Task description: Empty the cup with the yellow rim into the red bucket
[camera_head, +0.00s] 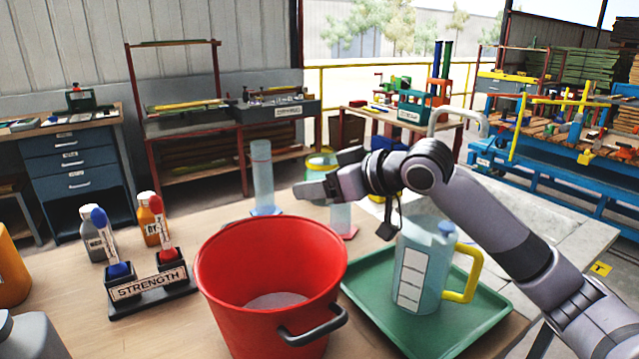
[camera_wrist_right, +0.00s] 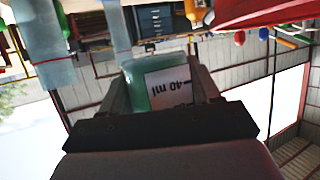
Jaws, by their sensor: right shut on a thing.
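The cup with the yellow rim (camera_head: 321,160) is in the grip of my right gripper (camera_head: 322,174), above the table behind the red bucket. The fingers hide much of it in the head view. In the upside-down right wrist view, the pale green cup (camera_wrist_right: 136,88) sits between the fingers (camera_wrist_right: 165,95), with a white "40 ml" label. It looks about upright; its contents are hidden. The red bucket (camera_head: 225,270) stands open at the front of the table, with a pale round patch at its bottom. Its edge shows in the wrist view (camera_wrist_right: 262,12). My left gripper is not in view.
A clear pitcher (camera_head: 420,265) with a yellow handle stands on a green tray (camera_head: 470,320) right of the bucket. Tall clear cylinders with a blue base (camera_head: 263,180) and a red base (camera_head: 341,218) stand behind it. A "STRENGTH" rack (camera_head: 150,285) and bottles are left.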

